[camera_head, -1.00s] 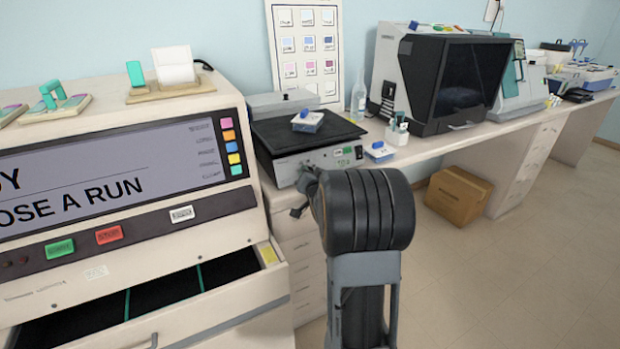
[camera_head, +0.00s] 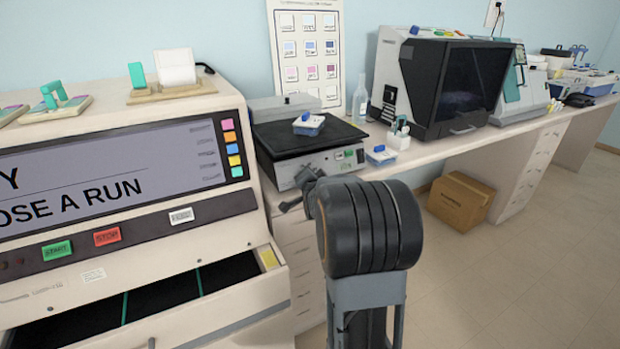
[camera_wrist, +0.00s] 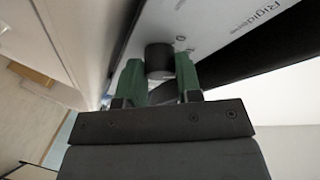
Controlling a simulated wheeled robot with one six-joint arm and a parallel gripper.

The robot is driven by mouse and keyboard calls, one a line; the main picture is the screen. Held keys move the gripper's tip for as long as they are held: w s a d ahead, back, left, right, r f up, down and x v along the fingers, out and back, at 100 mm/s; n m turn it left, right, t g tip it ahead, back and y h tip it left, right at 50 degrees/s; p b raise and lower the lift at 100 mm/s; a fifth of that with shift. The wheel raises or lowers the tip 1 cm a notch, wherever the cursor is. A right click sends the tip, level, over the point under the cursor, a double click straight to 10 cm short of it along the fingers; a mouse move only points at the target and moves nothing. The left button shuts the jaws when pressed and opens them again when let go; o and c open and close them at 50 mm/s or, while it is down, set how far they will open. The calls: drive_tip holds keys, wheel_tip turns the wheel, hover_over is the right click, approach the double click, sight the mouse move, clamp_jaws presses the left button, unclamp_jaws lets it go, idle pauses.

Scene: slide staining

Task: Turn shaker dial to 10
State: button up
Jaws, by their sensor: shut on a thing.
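The shaker (camera_head: 284,158) stands on the bench with a black top platform and a pale front panel. In the wrist view its panel (camera_wrist: 222,28) fills the upper middle, and the dark round dial (camera_wrist: 159,58) sits between the green fingertips of my gripper (camera_wrist: 158,75). My gripper is shut on the dial. The number the dial points to cannot be read. In the head view my arm hides the dial and most of the gripper.
A blue-and-white box (camera_head: 308,124) sits on the shaker platform. A similar small box (camera_head: 380,155) and a bottle rack (camera_head: 398,136) stand to its right. The large stainer (camera_head: 120,190) with an open drawer is close on the left. A cardboard box (camera_head: 460,200) lies on the floor.

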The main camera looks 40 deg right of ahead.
drive_tip(key=o, duration=0.9)
drive_tip(key=shift+o, duration=0.2)
drive_tip(key=shift+s, duration=0.1)
drive_tip(key=v, duration=1.3)
drive_tip(key=shift+s+a, duration=0.25)
drive_tip(key=shift+s, duration=0.05)
